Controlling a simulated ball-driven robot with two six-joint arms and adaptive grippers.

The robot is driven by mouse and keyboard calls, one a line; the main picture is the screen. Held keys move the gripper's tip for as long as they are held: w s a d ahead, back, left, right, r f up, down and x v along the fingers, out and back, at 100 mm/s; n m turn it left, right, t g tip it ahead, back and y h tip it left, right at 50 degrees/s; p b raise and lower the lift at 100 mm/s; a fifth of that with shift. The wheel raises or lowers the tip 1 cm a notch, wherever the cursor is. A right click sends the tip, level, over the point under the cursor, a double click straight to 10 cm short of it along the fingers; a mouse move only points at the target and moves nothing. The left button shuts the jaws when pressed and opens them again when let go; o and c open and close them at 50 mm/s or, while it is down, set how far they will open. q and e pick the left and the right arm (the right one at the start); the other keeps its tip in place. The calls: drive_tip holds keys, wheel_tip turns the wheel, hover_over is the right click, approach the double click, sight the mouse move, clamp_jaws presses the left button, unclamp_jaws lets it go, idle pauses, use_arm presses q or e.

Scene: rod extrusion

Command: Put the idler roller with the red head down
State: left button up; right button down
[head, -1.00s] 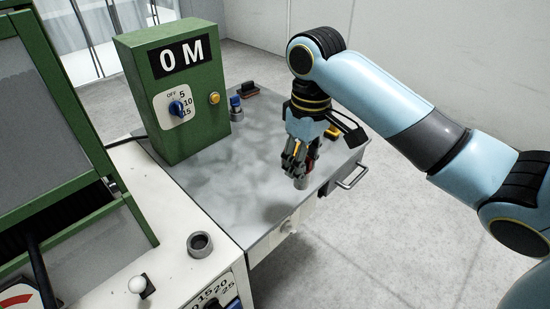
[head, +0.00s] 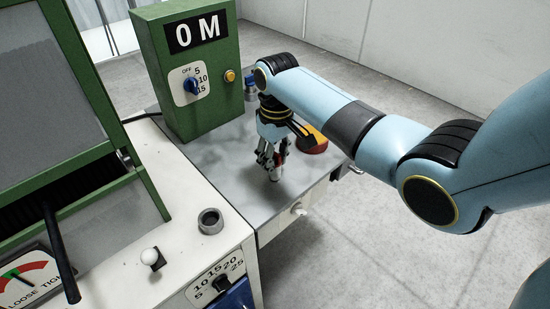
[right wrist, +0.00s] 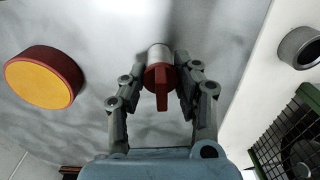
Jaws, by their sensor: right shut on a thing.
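My right gripper (head: 269,158) is shut on the idler roller with the red head. In the right wrist view the red head (right wrist: 160,76) sits between the fingers (right wrist: 159,84), and its grey cylinder (right wrist: 158,53) points away from the camera toward the grey tabletop. In the head view the roller's grey lower end (head: 275,174) hangs below the fingers, roughly upright, over or on the grey tabletop (head: 222,172). I cannot tell whether it touches the surface. My left gripper is not in view.
An orange-topped red disc (head: 313,144) lies right of the gripper. A green control box (head: 187,100) and a blue-headed piece (head: 251,88) stand behind. A grey ring-shaped cup (head: 210,221) sits on the white machine top (head: 185,240). Tabletop left of the gripper is clear.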

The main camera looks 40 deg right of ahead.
drive_tip(key=c, duration=1)
unclamp_jaws()
drive_tip(key=shift+f, duration=0.1)
drive_tip(key=r, duration=1.2)
drive_tip(key=shift+d+r, duration=0.15)
drive_tip(key=shift+d, duration=0.05)
